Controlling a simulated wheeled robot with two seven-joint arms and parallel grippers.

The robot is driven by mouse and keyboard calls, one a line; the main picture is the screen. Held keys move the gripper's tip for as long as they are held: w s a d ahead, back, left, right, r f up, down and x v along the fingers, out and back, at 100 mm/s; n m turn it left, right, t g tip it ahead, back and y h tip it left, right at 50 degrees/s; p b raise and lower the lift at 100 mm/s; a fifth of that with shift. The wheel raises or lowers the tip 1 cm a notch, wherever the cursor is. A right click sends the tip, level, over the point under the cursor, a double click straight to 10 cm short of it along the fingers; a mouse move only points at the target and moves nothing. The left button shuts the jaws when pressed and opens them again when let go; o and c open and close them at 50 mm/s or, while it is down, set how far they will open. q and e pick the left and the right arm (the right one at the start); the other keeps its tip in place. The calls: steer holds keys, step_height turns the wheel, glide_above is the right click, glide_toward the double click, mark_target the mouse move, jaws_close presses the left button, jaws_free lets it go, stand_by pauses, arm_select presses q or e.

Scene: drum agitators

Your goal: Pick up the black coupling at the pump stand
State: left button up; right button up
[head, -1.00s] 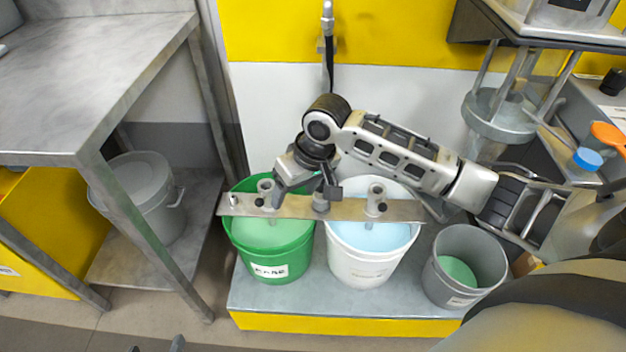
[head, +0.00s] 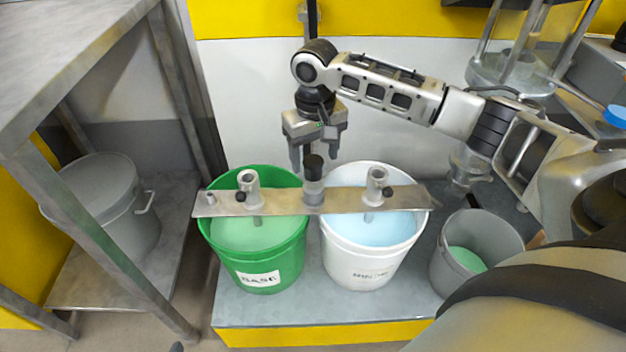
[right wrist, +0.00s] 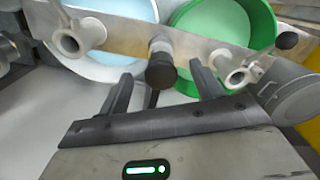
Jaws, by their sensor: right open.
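A black-topped post (head: 313,167) stands at the middle of a metal bar (head: 345,201) laid across two buckets. A separate small black piece (head: 621,38) is at the right edge on the side bench; I cannot tell which is the black coupling. My right gripper (head: 315,154) is open and empty, pointing down around or just above the post's black top. In the right wrist view, the black top (right wrist: 161,75) shows between and beyond the open fingers (right wrist: 164,84). Of my left gripper, at most a small dark tip shows at the bottom edge.
The green bucket (head: 262,255) and white bucket (head: 365,262) hold pale liquids. A grey bucket (head: 450,275) stands right. A steel table (head: 75,60) and lidded grey bin (head: 105,205) are left.

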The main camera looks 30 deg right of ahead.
mark_target(313, 176)
step_height(313, 176, down, 2)
steer(key=shift+f, duration=0.1)
steer(key=f+b, duration=0.1)
steer(key=f, duration=0.1)
steer(key=f+b, duration=0.1)
steer(key=f, duration=0.1)
steer(key=shift+w+f, duration=0.1)
steer(key=shift+w, duration=0.3)
steer(key=shift+f+b, duration=0.3)
steer(key=shift+f, duration=0.05)
steer(key=c, duration=1.2)
steer(key=shift+c, duration=0.4)
arm_select(q)
steer(key=shift+w+d+f, duration=0.15)
steer(key=shift+d+f, duration=0.15)
steer(key=shift+f, duration=0.35)
steer(key=shift+w+d+f, duration=0.15)
steer(key=shift+d+f, duration=0.1)
steer(key=shift+f, duration=0.35)
arm_select(e)
steer(key=shift+r, duration=0.15)
